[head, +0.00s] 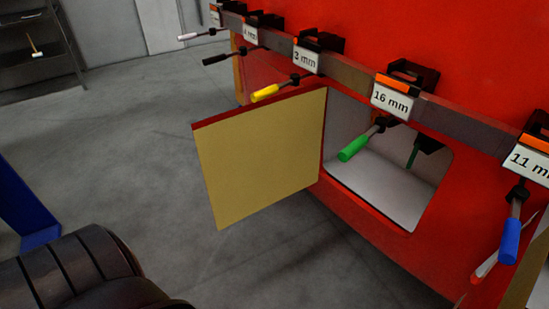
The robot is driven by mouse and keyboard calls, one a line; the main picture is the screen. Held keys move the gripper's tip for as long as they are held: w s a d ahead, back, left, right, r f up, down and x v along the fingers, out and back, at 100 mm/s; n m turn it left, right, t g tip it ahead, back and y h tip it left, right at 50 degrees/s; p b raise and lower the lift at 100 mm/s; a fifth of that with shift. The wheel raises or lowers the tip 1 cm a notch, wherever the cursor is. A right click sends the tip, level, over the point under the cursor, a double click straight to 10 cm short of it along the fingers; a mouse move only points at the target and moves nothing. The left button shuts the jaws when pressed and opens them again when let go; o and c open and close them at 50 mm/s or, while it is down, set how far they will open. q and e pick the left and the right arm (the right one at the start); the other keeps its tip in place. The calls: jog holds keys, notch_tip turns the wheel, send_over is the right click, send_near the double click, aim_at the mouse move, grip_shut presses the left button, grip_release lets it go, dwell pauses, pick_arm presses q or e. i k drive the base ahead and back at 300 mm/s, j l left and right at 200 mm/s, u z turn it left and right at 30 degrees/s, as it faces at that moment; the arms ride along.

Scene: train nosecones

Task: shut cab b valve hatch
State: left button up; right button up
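A hatch door (262,158) stands wide open in the head view, swung out to the left of its opening. Its tan inner face is toward me and its top edge is red. The opening (380,185) in the red cab wall (400,40) is uncovered and shows a pale interior. A dark fitting with a green part (422,150) is inside, partly hidden by the wall. No label naming the cab or hatch is visible. Neither of my grippers is in view, and nothing is seen touching the door.
A rail (345,72) with size-labelled holders crosses above the opening. Tools with yellow (265,93), green (353,148) and blue (510,240) handles hang from it, the green one before the opening. Another tan panel (530,270) is cut off lower right.

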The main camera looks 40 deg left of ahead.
aim_at(254, 156)
jog(key=j+z, duration=0.9)
jog(key=k+j, duration=0.1)
jog(key=j, duration=0.3)
jog(key=k+j+z, duration=0.15)
jog(key=j, duration=0.7)
jog(key=k+j+z, duration=0.1)
jog(key=j, duration=0.3)
jog(key=k+j+z, duration=0.1)
jog(key=j, duration=0.3)
jog(key=k+j, duration=0.25)
jog(key=j, duration=0.15)
jog(key=k+j+z, duration=0.1)
jog(key=j, duration=0.25)
